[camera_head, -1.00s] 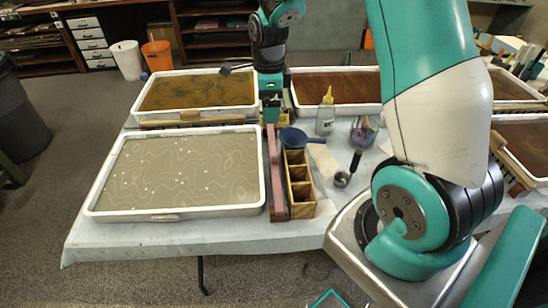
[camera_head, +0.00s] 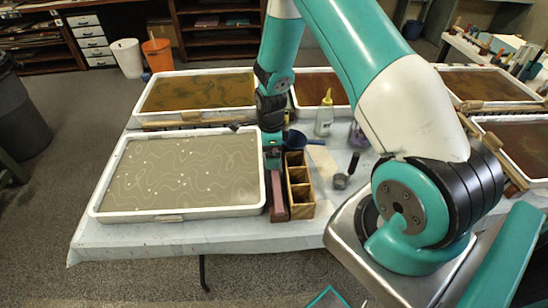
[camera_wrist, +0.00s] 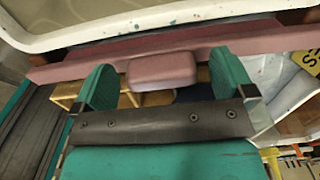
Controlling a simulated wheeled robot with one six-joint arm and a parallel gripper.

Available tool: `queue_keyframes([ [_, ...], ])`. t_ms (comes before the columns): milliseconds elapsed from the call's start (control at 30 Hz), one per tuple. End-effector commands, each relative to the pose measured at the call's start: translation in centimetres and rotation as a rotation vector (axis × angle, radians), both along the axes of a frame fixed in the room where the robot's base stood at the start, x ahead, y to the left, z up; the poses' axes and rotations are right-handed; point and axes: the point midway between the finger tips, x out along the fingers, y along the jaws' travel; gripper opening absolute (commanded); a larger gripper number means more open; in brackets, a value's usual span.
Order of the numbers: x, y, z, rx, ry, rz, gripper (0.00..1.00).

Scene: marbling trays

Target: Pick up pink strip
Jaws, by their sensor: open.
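The pink strip (camera_head: 279,205) is a long, narrow bar with a raised block on it. It lies between the pale marbling tray and the wooden divided box, its near end showing. My gripper (camera_head: 272,162) is above its farther part and hides that part in the head view. In the wrist view the pink strip (camera_wrist: 265,45) runs across the picture. Its block (camera_wrist: 162,71) shows between the two teal fingers of my open gripper (camera_wrist: 165,85). I cannot tell whether the fingers touch it.
The white-rimmed pale tray (camera_head: 100,190) stands close on the left. The wooden box (camera_head: 300,208) stands close on the right. Table is bare in front.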

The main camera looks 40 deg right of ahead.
Motion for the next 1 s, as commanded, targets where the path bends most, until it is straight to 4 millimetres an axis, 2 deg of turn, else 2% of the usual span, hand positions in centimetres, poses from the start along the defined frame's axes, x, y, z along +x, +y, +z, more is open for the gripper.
queue_keyframes([
  [267,0.0,0.0,-0.4,-0.001,-0.001,0.0,1.0],
  [400,0.0,0.0,-0.4,-0.001,-0.001,0.0,0.68],
  [467,0.0,0.0,-0.4,-0.001,-0.001,0.0,0.55],
  [833,0.1,0.0,-0.1,0.0,-0.002,0.0,0.55],
  [1000,0.1,0.0,1.5,-0.001,-0.004,0.0,0.55],
])
